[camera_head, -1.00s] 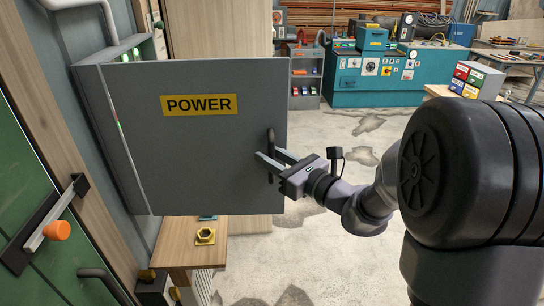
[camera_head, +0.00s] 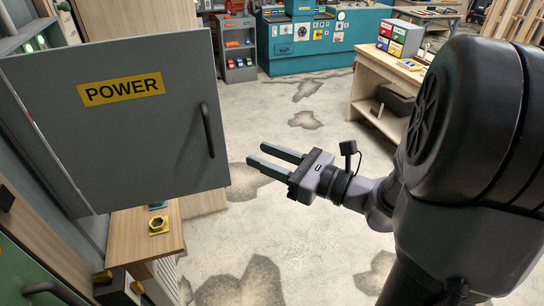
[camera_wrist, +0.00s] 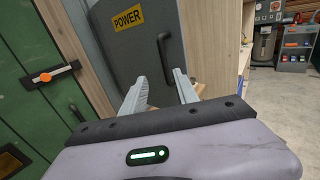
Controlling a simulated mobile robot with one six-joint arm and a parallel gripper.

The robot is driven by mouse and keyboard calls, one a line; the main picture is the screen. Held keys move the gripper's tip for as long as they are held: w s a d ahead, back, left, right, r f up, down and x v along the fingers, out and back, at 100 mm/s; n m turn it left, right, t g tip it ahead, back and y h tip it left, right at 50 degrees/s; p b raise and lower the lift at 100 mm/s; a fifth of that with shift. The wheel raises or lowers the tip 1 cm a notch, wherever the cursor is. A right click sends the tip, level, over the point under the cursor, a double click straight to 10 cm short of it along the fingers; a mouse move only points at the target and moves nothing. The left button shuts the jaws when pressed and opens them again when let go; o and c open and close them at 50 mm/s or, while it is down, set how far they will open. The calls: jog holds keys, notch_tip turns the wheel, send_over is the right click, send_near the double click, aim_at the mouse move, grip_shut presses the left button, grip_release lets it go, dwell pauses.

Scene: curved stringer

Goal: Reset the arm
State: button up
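My gripper (camera_head: 275,161) is open and empty, held in free air to the right of the grey cabinet door. Its two fingers (camera_wrist: 158,92) also show apart in the wrist view, with nothing between them. The grey door (camera_head: 130,140) bears a yellow POWER label (camera_head: 121,87) and stands swung open. Its dark handle (camera_head: 207,130) is near the door's right edge, clear of my fingers by a gap. The handle also shows in the wrist view (camera_wrist: 163,58), beyond the fingers.
A small wooden table (camera_head: 134,232) with a brass nut (camera_head: 158,225) stands below the door. A green door with an orange-knobbed latch (camera_wrist: 55,76) is at left in the wrist view. A workbench (camera_head: 376,84) stands at back right. The concrete floor (camera_head: 310,240) is open.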

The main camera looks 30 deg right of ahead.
jog(key=shift+v, duration=0.8)
jog(key=shift+a, duration=0.1)
jog(key=s+a+f+n+g+y+b, duration=0.1)
jog(key=s+a+f+n+g, duration=0.3)
jog(key=a, duration=0.3)
jog(key=s+a+f+n+g+y+b, duration=0.1)
jog(key=s+a+f+n+g+b, duration=0.15)
jog(key=a+n+g, duration=0.35)
jog(key=s+a+f+n+g+h, duration=0.2)
jog(key=s+a+f+n+h, duration=0.15)
jog(key=s+n, duration=0.25)
jog(key=d+n+h, duration=0.1)
jog(key=n+h, duration=0.1)
jog(key=n, duration=0.1)
jog(key=s+d+n+t+h+b, duration=0.1)
jog(key=d+n, duration=0.1)
jog(key=n, duration=0.1)
jog(key=s+d+n+t+h+b, duration=0.1)
jog(key=n+h, duration=0.1)
jog(key=n, duration=0.1)
jog(key=shift+d+r+n+h, duration=0.3)
jog(key=shift+r+h, duration=0.05)
jog(key=shift+r, duration=0.05)
